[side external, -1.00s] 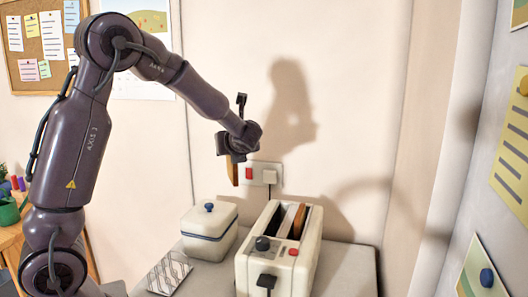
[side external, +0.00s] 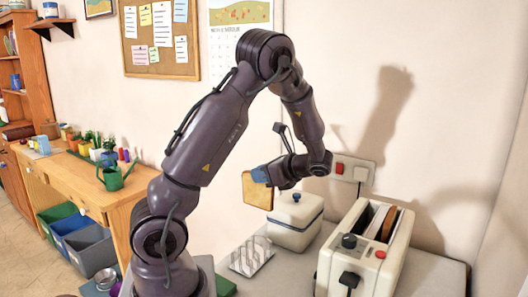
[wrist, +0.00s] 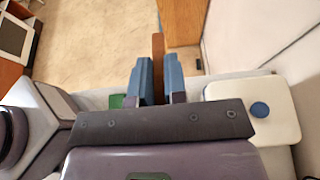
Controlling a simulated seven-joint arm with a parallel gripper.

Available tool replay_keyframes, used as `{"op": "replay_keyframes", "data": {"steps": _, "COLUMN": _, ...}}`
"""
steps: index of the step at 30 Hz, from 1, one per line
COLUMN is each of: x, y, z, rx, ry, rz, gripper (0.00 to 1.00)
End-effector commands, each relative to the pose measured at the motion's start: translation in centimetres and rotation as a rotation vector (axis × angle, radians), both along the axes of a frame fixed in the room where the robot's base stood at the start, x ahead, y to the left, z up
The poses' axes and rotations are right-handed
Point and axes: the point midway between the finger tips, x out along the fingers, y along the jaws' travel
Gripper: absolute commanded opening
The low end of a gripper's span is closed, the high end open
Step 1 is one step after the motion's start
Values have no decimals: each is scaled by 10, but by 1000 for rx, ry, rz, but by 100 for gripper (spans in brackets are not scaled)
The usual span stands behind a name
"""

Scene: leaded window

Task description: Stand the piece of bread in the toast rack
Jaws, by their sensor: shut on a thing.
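My gripper (side external: 268,177) is shut on the piece of bread (side external: 256,192), a pale slice with a brown crust. It holds the slice upright in the air, to the left of the lidded box. In the wrist view the bread (wrist: 158,46) shows edge-on, between the blue fingers of my gripper (wrist: 158,72). The silver toast rack (side external: 251,257) stands on the counter, below the bread in the side picture, with a clear gap between them. The rack is not seen in the wrist view.
A cream toaster (side external: 335,262) at right has a brown slice (side external: 390,221) in one slot. A cream lidded box (side external: 295,232) with a blue knob stands behind the rack. A wooden bench (side external: 75,180) is at left.

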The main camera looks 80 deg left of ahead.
Motion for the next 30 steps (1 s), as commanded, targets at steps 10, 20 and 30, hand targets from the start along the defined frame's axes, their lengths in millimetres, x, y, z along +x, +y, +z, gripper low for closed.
{"op": "replay_keyframes", "data": {"steps": 10, "x": 0, "y": 0, "z": -73, "rx": 1, "ry": 1, "rz": 0, "gripper": 0}}
{"op": "replay_keyframes", "data": {"steps": 20, "x": 0, "y": 0, "z": -91, "rx": 1, "ry": -1, "rz": -1, "gripper": 0}}
{"op": "replay_keyframes", "data": {"steps": 30, "x": 0, "y": 0, "z": -115, "rx": 0, "ry": 0, "rz": -2, "gripper": 0}}
